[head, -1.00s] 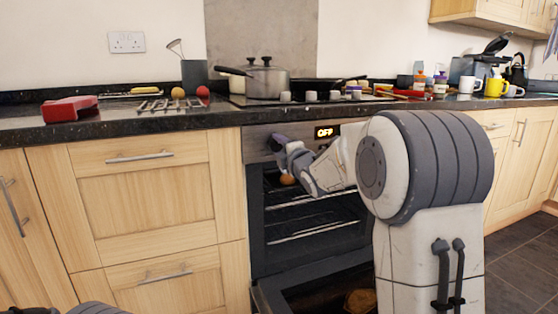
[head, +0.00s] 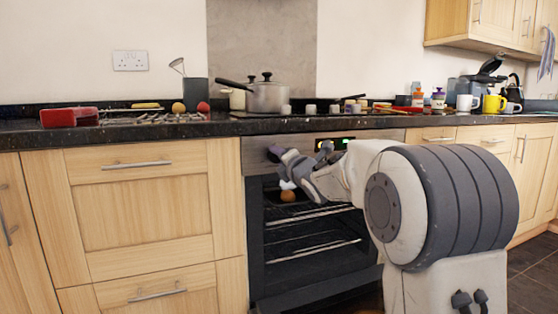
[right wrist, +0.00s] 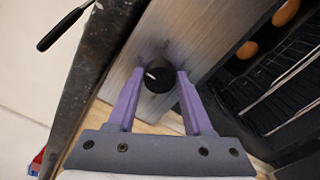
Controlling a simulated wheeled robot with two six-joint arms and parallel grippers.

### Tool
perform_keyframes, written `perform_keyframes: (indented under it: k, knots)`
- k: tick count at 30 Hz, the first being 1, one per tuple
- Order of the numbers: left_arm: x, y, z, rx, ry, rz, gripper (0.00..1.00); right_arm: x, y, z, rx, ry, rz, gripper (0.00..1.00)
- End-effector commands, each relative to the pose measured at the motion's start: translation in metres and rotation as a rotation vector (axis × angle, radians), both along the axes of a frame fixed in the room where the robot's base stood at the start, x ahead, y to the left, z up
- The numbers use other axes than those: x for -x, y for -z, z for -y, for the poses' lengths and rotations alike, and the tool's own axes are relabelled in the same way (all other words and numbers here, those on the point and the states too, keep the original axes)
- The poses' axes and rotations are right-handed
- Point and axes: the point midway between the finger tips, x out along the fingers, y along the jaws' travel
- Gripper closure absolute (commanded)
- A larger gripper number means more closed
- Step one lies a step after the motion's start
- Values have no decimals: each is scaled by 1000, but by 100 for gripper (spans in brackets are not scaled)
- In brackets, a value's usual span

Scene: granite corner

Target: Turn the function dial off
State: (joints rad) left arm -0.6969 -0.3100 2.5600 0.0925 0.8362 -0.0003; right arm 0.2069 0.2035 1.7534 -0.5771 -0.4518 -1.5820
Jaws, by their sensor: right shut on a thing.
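The function dial (right wrist: 157,78) is a round black knob with a white mark on the brushed-metal oven panel (right wrist: 190,35). My right gripper (right wrist: 158,74) has its two purple fingers on either side of the dial, shut on it. In the head view my right gripper (head: 274,153) is at the left end of the oven panel and hides the dial there. The oven display (head: 342,143) glows green, partly covered by my right wrist, so I cannot read it. My left gripper is not in view.
The oven (head: 312,245) is open below the panel, with racks and a brown round item (head: 288,196) inside. Drawers stand left of the oven.

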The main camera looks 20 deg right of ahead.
Motion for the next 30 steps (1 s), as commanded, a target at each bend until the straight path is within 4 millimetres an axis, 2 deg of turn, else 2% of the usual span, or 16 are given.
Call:
perform_keyframes:
  k: [5,6,8,9,20,23,30]
  knots:
    - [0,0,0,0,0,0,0,0,1,-1,1,-2,-2,100]
    - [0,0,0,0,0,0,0,0,1,-1,1,-2,-2,46]
    - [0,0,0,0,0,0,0,0,1,-1,1,-2,-2,23]
    - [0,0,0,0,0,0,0,0,1,-1,1,-2,-2,19]
    - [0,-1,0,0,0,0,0,4,-1,0,0,0,0,19]
    - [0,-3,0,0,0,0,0,15,-2,1,-1,1,0,19]
    - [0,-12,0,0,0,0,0,61,-2,2,-1,1,0,19]
